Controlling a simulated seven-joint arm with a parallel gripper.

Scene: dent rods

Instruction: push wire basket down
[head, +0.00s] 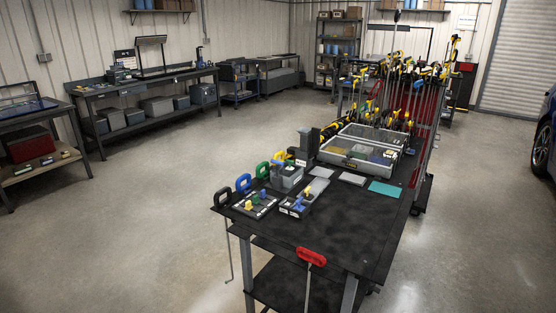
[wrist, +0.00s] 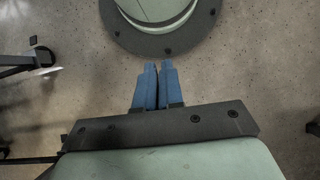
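I cannot make out a wire basket in either view. My gripper (wrist: 159,70) shows in the wrist view with two blue fingers side by side, nearly touching, and nothing visible held between them. The fingers hang over bare concrete floor. My gripper does not show in the head view. The black-topped workbench (head: 345,235) stands in the middle right of the head view. A clear-lidded case (head: 365,148) with compartments lies on it.
On the bench are a teal mat (head: 385,189), small trays with colored parts and several looped handles. A red-handled rod (head: 311,257) hangs at its front edge. A tool rack (head: 420,105) stands behind. The floor (head: 150,220) at left is clear.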

